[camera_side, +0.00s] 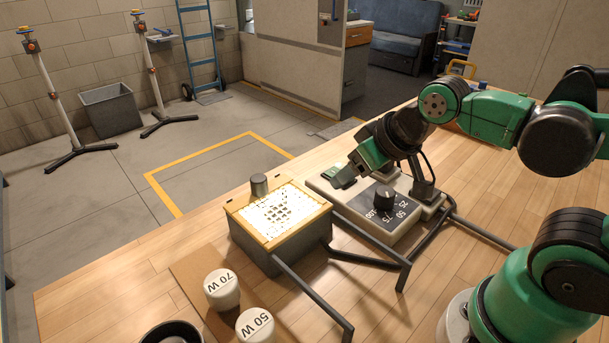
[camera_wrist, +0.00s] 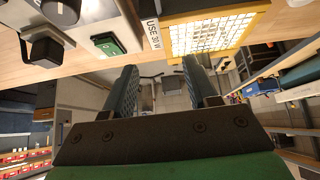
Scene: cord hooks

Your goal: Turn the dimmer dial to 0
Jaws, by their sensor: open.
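The dimmer dial (camera_side: 384,197) is a black round knob on top of a pale control box (camera_side: 350,214) on the wooden bench. Numbers 25, 50, 75 and 100 are printed beside it; where the dial points is too small to tell. My gripper (camera_side: 346,178) is above the box, up and left of the dial, near a green switch (camera_side: 331,172), apart from the dial. In the wrist view my gripper (camera_wrist: 160,80) has its two fingers spread with nothing between them.
Dark rails (camera_side: 312,300) run in front.

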